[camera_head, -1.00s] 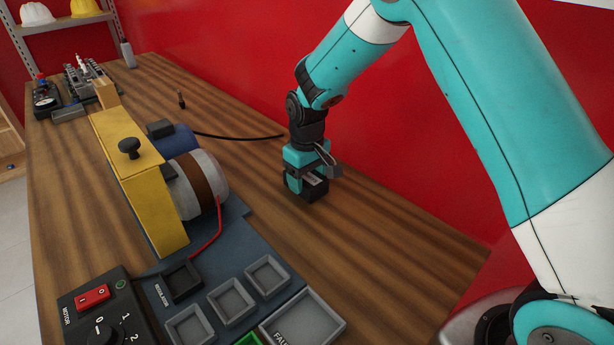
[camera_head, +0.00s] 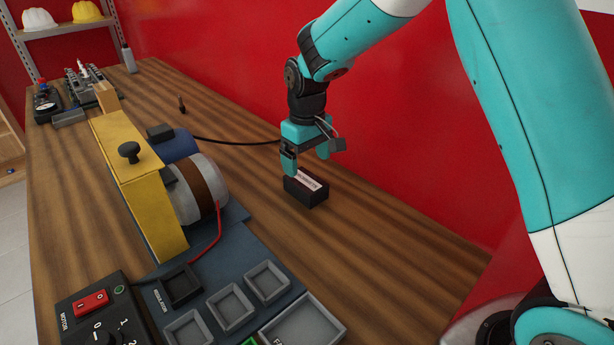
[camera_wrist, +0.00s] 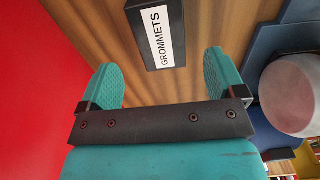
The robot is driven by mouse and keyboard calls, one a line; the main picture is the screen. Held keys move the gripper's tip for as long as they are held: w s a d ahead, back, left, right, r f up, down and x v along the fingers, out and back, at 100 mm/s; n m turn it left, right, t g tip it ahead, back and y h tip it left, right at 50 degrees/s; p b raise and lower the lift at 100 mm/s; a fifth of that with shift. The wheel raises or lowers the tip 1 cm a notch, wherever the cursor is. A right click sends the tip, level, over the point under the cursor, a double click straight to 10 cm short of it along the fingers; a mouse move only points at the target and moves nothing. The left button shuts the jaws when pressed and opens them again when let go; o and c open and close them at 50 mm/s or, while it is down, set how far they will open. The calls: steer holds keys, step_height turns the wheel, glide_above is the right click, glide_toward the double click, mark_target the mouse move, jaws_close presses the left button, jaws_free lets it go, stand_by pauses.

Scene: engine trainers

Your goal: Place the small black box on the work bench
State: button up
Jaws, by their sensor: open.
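The small black box (camera_head: 305,188) rests on the wooden work bench (camera_head: 385,243), right of the motor trainer. A white label on its top reads "GROMMETS" in the wrist view, where the box (camera_wrist: 156,55) lies beyond the fingertips. My gripper (camera_head: 305,165) is just above the box. Its two teal fingers are spread apart with nothing between them, and they show on both sides in the wrist view (camera_wrist: 160,75). The box appears clear of the fingers.
The trainer has a yellow guard (camera_head: 135,185), a grey motor drum (camera_head: 195,190) and a blue base with several square trays (camera_head: 231,306). A black cable (camera_head: 235,140) lies behind the box. A red wall (camera_head: 420,150) borders the bench. Bare wood lies right of the box.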

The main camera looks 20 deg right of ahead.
mark_target(307, 181)
steer(key=s+a+r+n+y, duration=0.1)
steer(key=s+a+r+y, duration=0.1)
steer(key=s+r, duration=0.9)
steer(key=s+a+r+n+y, duration=0.1)
steer(key=s+a+y, duration=0.1)
steer(key=s, duration=1.7)
steer(key=shift+a, duration=0.3)
